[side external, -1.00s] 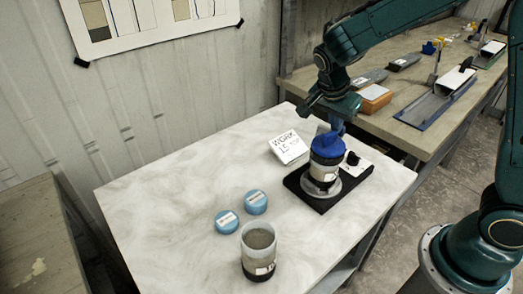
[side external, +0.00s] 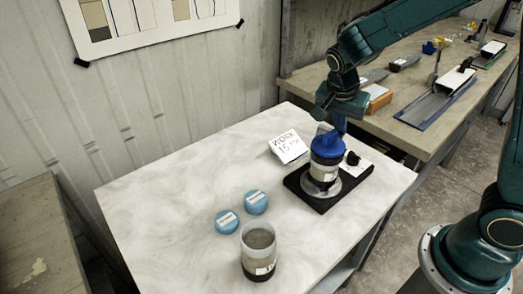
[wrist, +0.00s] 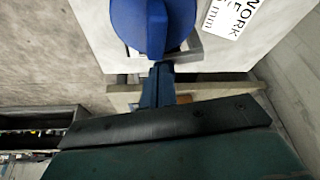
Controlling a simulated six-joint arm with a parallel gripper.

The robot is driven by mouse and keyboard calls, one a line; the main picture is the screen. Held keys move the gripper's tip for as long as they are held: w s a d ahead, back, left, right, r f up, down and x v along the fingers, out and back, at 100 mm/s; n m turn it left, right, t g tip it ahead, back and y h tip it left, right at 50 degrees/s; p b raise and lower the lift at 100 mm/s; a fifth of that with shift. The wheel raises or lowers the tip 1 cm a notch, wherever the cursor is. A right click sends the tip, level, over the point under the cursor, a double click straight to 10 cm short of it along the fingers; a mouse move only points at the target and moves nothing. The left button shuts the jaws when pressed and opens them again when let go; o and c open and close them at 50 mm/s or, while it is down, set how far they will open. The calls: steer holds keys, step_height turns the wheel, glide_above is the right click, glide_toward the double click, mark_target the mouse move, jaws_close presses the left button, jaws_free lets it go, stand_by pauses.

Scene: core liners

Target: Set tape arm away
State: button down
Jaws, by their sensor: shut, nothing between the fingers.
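A clear liner (side external: 324,172) with a dark band and a pale label stands upright on a black turntable unit (side external: 302,190). A blue piece with a raised fin (side external: 327,146) sits on its top; it also fills the top of the wrist view (wrist: 152,25). I cannot make out a separate tape arm. My gripper (side external: 340,127) is shut and empty, just behind and to the right of the blue piece in the side view. In the wrist view my shut fingers (wrist: 158,85) point at the fin; whether they touch it I cannot tell.
A white "WORK" sign (side external: 289,146) stands behind the unit, and a black knob (side external: 352,158) is on its right. Two blue caps (side external: 256,202) and an open filled liner (side external: 258,250) are at the front. The left of the marble table (side external: 165,195) is clear.

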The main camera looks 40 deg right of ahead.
mark_target(347, 125)
steer(key=d+n+t, duration=0.1)
steer(key=n, duration=0.1)
steer(key=d+n+y, duration=0.1)
steer(key=d+n, duration=0.1)
steer(key=n, duration=0.1)
steer(key=shift+d+t, duration=0.1)
steer(key=shift+t, duration=0.3)
steer(key=d+n, duration=0.1)
steer(key=n, duration=0.1)
steer(key=shift+w+d+n+t+y, duration=0.3)
steer(key=shift+w+d+n+y, duration=0.1)
steer(key=shift+d, duration=0.1)
steer(key=shift+r, duration=0.1)
steer(key=v, duration=0.9)
steer(key=shift+s+r, duration=0.15)
steer(key=shift+r, duration=0.2)
